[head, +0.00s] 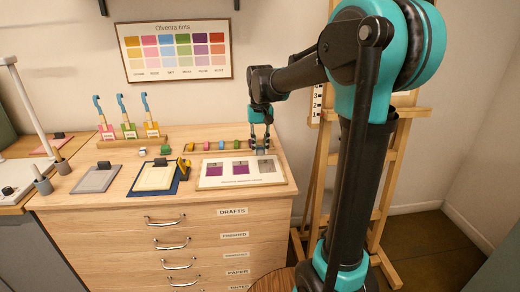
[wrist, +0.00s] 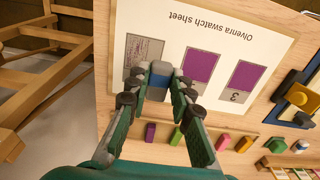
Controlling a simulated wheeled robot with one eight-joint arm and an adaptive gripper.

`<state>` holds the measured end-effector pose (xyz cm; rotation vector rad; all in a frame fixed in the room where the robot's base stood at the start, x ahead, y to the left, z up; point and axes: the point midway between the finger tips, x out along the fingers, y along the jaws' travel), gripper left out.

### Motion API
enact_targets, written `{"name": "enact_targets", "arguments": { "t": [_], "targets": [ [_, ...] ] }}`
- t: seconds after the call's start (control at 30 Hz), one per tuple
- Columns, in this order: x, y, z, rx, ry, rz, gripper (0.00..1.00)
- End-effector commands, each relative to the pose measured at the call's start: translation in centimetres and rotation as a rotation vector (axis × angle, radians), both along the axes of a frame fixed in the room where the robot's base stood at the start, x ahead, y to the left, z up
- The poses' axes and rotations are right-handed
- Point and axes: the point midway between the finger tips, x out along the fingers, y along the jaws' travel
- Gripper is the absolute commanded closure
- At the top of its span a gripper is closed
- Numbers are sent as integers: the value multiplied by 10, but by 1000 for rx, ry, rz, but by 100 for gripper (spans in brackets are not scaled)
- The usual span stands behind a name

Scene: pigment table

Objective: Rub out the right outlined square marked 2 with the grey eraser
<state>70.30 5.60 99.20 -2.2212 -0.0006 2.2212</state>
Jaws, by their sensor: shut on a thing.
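The swatch sheet (head: 210,184) lies flat on the cabinet top; in the wrist view (wrist: 215,20) it appears upside down. Its right outlined square (head: 266,170) is mostly grey with faint scribbled marks, and shows at the left in the wrist view (wrist: 146,48). The other two squares are filled purple. My gripper (head: 261,148) is shut on the grey eraser (wrist: 159,78), which has a blue part. In the wrist view my gripper (wrist: 160,92) holds it over the lower edge of that square, hiding its number. Whether the eraser touches the sheet I cannot tell.
Several coloured blocks (wrist: 176,136) lie in a row behind the sheet. A blue mat with a cream pad (head: 155,178) and a yellow tool (head: 184,167) are to the left. A rack of brushes (head: 130,132) stands at the back left. An easel (head: 386,150) stands right of the cabinet.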

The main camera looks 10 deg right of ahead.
Motion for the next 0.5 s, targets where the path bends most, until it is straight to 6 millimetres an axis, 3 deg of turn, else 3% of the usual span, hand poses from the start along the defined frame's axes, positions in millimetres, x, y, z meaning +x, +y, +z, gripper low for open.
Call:
{"name": "enact_targets", "arguments": {
  "t": [0.33,0.5],
  "targets": [
    [0,-1,0,0,0,-1,100],
    [0,-27,0,-1,1,-5,100]
  ]
}}
